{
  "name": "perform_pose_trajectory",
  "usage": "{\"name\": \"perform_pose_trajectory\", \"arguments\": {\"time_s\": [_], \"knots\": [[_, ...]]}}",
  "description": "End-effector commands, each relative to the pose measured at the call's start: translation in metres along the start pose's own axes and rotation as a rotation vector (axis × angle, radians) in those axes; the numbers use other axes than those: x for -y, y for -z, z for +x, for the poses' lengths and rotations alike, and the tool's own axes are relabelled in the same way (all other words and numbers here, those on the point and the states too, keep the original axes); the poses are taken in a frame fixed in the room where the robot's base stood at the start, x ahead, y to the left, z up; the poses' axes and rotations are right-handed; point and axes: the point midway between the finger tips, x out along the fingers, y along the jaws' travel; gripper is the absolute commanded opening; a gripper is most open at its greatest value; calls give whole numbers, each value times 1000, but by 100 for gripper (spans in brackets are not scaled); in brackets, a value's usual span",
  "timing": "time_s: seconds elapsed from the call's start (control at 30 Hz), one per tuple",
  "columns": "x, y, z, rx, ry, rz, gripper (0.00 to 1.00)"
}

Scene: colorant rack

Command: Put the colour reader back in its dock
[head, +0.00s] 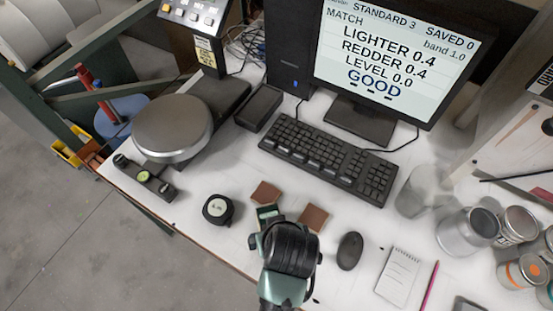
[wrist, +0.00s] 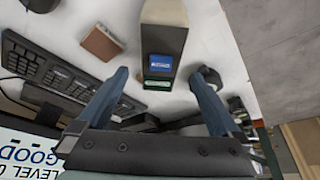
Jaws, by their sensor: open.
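A pale grey block-shaped device with a blue screen, which looks like the colour reader (wrist: 165,25), stands between my fingers in the wrist view. A green band shows at its end. In the head view my gripper (head: 268,232) hides most of it. My gripper also shows in the wrist view (wrist: 160,78), with its two blue fingers apart, one on each side of the device. I see gaps between fingers and device. I cannot tell for certain which object is the dock; a low black holder (head: 158,186) with round inserts lies at the desk's left edge.
A round black puck (head: 217,209) sits left of my gripper. Brown tiles (head: 313,217) and a mouse (head: 350,251) lie nearby. The keyboard (head: 328,158), monitor (head: 392,62) and round scale (head: 172,128) stand behind. Cans (head: 468,231) crowd the right. White desk shows between the puck and holder.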

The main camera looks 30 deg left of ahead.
Motion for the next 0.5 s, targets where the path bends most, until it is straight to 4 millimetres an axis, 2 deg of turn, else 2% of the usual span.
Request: {"name": "perform_pose_trajectory", "arguments": {"time_s": [0.1, 0.2, 0.5], "knots": [[0, 0, -19, -3, -1, 0, 100], [0, 0, -30, -1, 0, 0, 100], [0, 0, -38, 1, 1, 0, 100]]}}
